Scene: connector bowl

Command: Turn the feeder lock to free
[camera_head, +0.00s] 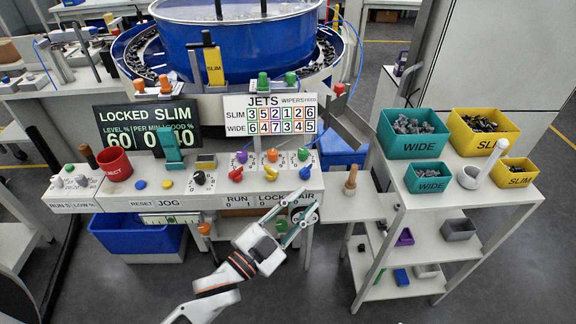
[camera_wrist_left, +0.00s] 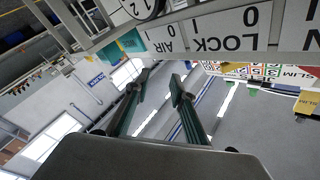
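The control panel (camera_head: 255,190) bears RUN, LOCK and AIR labels on its front. A yellow knob (camera_head: 270,174) sits above the LOCK label; I cannot read its setting exactly. The LOCK label (camera_wrist_left: 226,42) shows upside down in the left wrist view. The status display (camera_head: 150,126) reads LOCKED SLIM. My left gripper (camera_head: 308,205) is in front of and below the panel front, near the LOCK and AIR labels. Its fingertips are apart and empty, as the left wrist view also shows (camera_wrist_left: 160,88). My right gripper is not in view.
Purple, orange and green knobs stand behind. A wooden-handled peg (camera_head: 350,182) is right of the panel. The blue bowl feeder (camera_head: 240,45) rises behind; teal bins (camera_head: 413,145) stand right.

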